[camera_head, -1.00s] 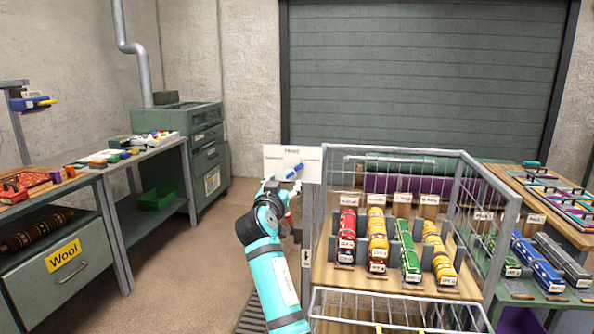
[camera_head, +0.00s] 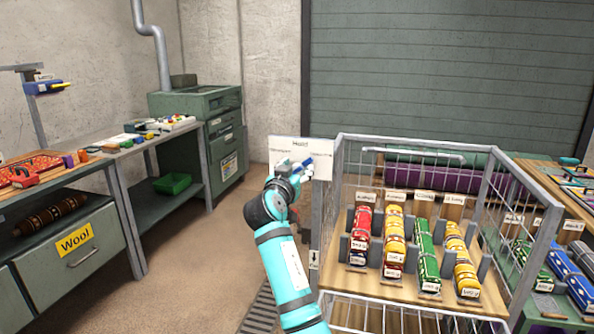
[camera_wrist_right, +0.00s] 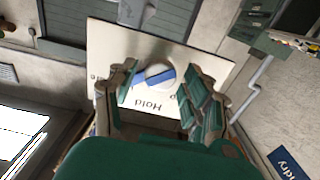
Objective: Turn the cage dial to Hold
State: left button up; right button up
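The cage dial (camera_wrist_right: 160,75) is a pale round knob with a blue bar across it, on a white panel (camera_head: 288,148) at the cage's near left post. "Hold" is printed at the panel's top and appears upside down in the wrist view. In the head view the blue bar (camera_head: 303,166) slants up to the right, not straight at "Hold". My right gripper (camera_head: 289,176) is in front of the panel. In the wrist view its fingers (camera_wrist_right: 158,92) are spread on both sides of the dial; contact is unclear. My left gripper is out of view.
The wire cage (camera_head: 328,210) stands right of my right arm, with several coloured rug rolls inside. A workbench (camera_head: 130,160) and a drawer unit labelled "Wool" (camera_head: 105,255) stand at the left. Bare floor (camera_head: 190,270) lies between them and my arm.

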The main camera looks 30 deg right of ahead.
grip_shut()
jog(key=shift+n, duration=0.3)
jog(key=n+p, duration=0.2)
jog(key=n, duration=0.1)
jog(key=shift+r, duration=0.1)
jog(key=n+p, duration=0.3)
jog(key=n, duration=0.2)
jog(key=shift+w+n+p, duration=0.1)
jog(key=shift+n+p, duration=0.35)
jog(key=shift+n, duration=0.15)
jog(key=shift+o, duration=0.9)
grip_release()
jog(key=shift+f, duration=0.2)
